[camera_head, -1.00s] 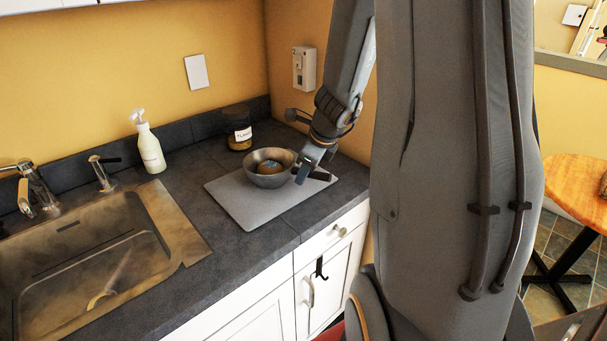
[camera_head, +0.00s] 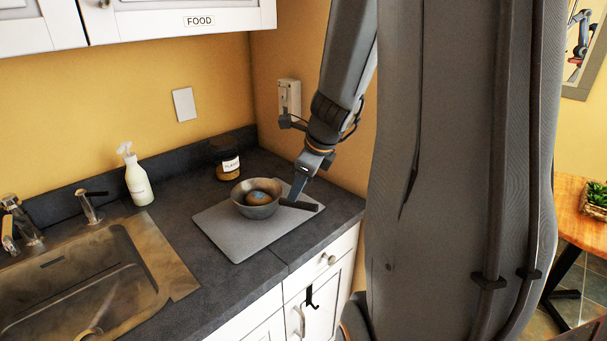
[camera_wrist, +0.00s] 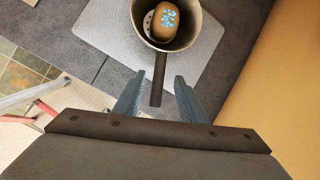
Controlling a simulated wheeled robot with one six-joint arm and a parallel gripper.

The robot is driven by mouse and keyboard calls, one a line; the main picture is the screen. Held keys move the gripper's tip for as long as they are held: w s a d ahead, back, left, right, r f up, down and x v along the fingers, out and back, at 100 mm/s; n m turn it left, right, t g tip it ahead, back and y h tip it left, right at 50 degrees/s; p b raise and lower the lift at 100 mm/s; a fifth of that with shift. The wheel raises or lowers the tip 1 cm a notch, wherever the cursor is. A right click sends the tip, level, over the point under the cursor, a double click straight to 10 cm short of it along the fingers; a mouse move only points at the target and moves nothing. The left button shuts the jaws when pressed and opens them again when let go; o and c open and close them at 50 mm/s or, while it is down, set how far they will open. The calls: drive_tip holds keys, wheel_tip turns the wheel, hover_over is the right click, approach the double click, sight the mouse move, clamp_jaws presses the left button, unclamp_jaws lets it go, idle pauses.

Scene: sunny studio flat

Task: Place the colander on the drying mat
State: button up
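The colander (camera_head: 243,208) is a grey metal bowl with a dark straight handle, upright on the light grey drying mat (camera_head: 230,242). A round brown thing with blue spots (camera_head: 262,194) lies inside it. In the wrist view the colander (camera_wrist: 188,42) is at the top, and its handle (camera_wrist: 158,82) points down toward me. My gripper (camera_wrist: 156,92) is open, with one finger on each side of the handle and gaps between. In the head view my gripper (camera_head: 297,192) is at the colander's right side.
A dark labelled jar (camera_head: 228,168) stands behind the mat. A soap bottle (camera_head: 138,180) and the sink (camera_head: 85,275) are to the left. The yellow wall (camera_wrist: 285,80) is close on the right in the wrist view. White cupboards (camera_head: 185,18) hang above.

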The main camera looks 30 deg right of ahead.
drive_tip(key=s+a+f+n+g, duration=0.1)
drive_tip(key=s+a+n, duration=0.4)
drive_tip(key=n, duration=0.9)
drive_tip(key=s+a+f+n+g, duration=0.1)
drive_tip(key=s+a+n, duration=0.5)
drive_tip(key=a+n, duration=0.6)
drive_tip(key=n+g, duration=0.1)
drive_tip(key=n, duration=0.1)
drive_tip(key=shift+f+n+h, duration=0.3)
drive_tip(key=shift+h, duration=0.1)
drive_tip(key=shift+g, duration=0.3)
wheel_tip(320, 180, down, 4)
drive_tip(key=b, duration=0.3)
drive_tip(key=shift+f+b, duration=0.1)
drive_tip(key=shift+b, duration=0.2)
